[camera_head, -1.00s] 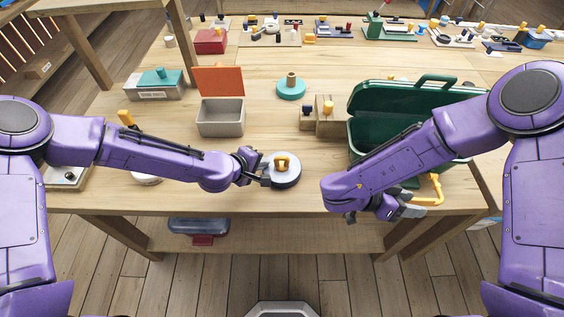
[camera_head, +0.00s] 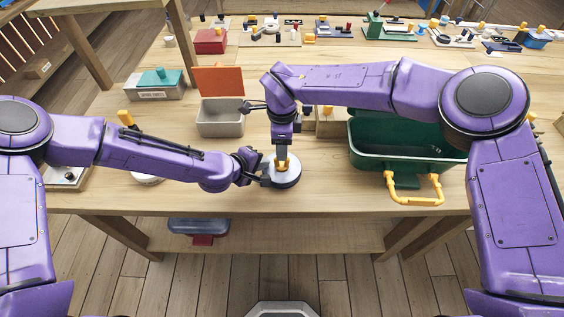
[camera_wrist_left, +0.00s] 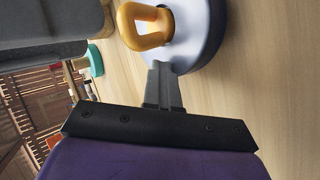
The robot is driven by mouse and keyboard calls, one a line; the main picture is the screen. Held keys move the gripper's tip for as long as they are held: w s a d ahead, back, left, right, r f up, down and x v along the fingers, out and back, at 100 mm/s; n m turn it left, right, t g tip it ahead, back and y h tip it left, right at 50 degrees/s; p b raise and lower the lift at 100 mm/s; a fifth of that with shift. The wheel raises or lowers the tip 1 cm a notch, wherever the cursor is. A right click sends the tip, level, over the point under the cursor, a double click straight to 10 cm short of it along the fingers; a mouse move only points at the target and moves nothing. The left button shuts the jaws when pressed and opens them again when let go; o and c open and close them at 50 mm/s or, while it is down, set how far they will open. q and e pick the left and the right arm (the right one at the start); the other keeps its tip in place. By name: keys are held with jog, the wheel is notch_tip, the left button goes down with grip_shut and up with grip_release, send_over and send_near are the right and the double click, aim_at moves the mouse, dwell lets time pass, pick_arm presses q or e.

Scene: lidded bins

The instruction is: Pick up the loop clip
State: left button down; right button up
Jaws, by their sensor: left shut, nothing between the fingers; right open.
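The loop (camera_wrist_left: 143,26) and the disc (camera_wrist_left: 201,35) also show in the left wrist view. My left gripper (camera_head: 265,178) is shut and empty, its tips at the disc's left edge; I cannot tell if they touch it. My right gripper (camera_head: 282,154) points straight down over the loop, its jaws open. Its fingers partly hide the loop, and I cannot tell whether they are around it.
An open grey box (camera_head: 220,123) with an orange lid (camera_head: 218,80) stands behind the disc. A green case (camera_head: 380,150) with a yellow handle (camera_head: 415,201) is on the right, partly behind my right arm. A turquoise-lidded box (camera_head: 155,88) is at left. The table's front is clear between disc and case.

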notch_tip(320, 180, down, 6)
jog(key=shift+f, duration=0.1)
grip_shut()
notch_tip(320, 180, up, 10)
jog(key=shift+r, duration=0.1)
dwell(0.5)
jog(key=c, duration=0.8)
grip_release()
grip_shut()
